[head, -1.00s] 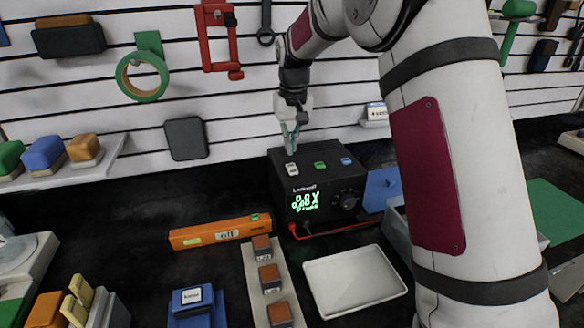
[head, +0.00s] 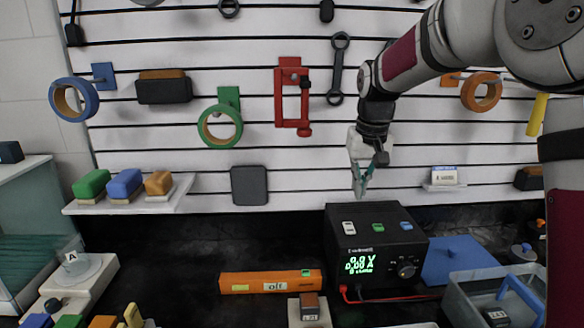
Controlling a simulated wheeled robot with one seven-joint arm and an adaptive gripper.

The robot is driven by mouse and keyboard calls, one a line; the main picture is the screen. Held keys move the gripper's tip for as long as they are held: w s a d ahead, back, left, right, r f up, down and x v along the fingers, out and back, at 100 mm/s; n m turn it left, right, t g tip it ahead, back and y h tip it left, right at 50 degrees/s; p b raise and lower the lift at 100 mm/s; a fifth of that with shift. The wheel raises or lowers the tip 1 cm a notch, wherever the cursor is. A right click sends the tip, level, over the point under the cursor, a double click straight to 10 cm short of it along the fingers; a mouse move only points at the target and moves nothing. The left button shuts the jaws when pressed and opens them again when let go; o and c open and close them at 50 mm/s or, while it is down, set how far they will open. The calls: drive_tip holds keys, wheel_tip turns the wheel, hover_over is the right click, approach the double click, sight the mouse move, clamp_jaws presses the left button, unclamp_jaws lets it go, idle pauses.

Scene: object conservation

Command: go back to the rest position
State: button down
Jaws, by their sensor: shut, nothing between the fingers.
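My gripper (head: 363,185) hangs from my raised arm at the right of the head view, with its greenish fingers pointing down. It is shut and empty. It is above the black power supply box (head: 375,248), apart from its top, with the slatted wall behind it. The box has a white, a green and a blue switch on top and a lit green display (head: 359,264).
An orange bar (head: 271,282) lies left of the box. A grey bin (head: 462,297) and a blue plate (head: 446,257) are to its right. A wall shelf (head: 176,192) holds three coloured blocks. Tools and tape rolls hang on the slatted wall (head: 200,150).

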drive_tip(key=s+r+t, duration=0.1)
drive_tip(key=s+r, duration=0.2)
drive_tip(key=s, duration=0.5)
drive_tip(key=s+r, duration=0.3)
drive_tip(key=s, duration=0.5)
drive_tip(key=s+f+t, duration=0.1)
drive_tip(key=s+f, duration=0.3)
drive_tip(key=s, duration=1.3)
drive_tip(key=shift+t, duration=0.4)
drive_tip(key=shift+d, duration=0.1)
drive_tip(key=w+n+g+b, duration=0.3)
drive_tip(key=w+n, duration=1.5)
drive_tip(key=w, duration=1.8)
drive_tip(key=shift+w+g+b, duration=0.15)
drive_tip(key=shift+g+b, duration=0.25)
drive_tip(key=shift+b, duration=0.05)
